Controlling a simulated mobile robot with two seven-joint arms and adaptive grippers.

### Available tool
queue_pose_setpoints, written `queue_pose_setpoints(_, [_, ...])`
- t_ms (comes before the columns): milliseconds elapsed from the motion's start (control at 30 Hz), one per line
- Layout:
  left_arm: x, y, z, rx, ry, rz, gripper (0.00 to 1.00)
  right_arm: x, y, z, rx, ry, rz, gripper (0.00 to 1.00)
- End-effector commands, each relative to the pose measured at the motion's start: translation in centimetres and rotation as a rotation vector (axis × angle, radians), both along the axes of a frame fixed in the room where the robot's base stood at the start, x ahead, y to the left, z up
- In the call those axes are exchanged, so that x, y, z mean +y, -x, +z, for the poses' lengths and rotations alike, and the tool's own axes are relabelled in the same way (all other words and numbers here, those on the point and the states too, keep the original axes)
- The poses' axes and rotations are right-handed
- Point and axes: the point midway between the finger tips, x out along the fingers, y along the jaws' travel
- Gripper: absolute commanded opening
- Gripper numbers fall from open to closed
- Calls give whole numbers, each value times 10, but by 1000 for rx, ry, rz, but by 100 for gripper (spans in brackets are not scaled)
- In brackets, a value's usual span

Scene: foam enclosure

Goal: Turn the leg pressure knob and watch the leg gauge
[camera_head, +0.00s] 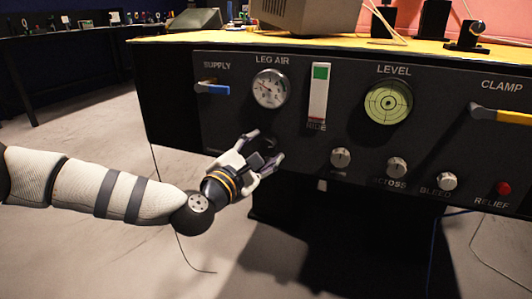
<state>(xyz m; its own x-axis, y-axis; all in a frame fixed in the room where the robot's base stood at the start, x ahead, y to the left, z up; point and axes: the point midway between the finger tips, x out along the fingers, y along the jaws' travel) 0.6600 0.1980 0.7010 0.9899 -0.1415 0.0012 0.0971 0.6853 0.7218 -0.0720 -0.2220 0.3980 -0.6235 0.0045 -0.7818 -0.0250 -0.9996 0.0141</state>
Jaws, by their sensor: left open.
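The leg gauge (270,88), a round white dial under the words LEG AIR, is on the dark panel's left part. Its needle shows, but the reading is too small to tell. My left gripper (267,145) is open in front of the panel, just below this gauge. A dark shape shows between and beyond its fingertips. It may be the leg pressure knob, but the fingers and shadow hide too much to be sure. I cannot tell whether the fingers touch it. My right gripper is out of view.
The panel also has a blue supply lever (212,88), a green-topped ride indicator (318,92), a round green level (388,102), a yellow clamp lever (500,115), several silver knobs (397,167) and a red relief button (503,188).

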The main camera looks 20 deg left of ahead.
Motion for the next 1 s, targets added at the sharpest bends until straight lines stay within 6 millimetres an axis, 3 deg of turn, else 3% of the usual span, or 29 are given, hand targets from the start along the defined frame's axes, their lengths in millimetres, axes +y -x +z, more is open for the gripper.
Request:
queue_pose_setpoints(100, [-2,-9,0,0,0,0,51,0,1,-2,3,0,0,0])
queue_pose_setpoints(367, [-2,-10,0,1,0,-1,49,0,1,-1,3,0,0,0])
queue_pose_setpoints(567, [-2,-10,0,1,-1,-1,3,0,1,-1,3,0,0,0])
queue_pose_setpoints(1000, [-2,-10,3,-3,-82,-1,3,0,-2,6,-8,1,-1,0])
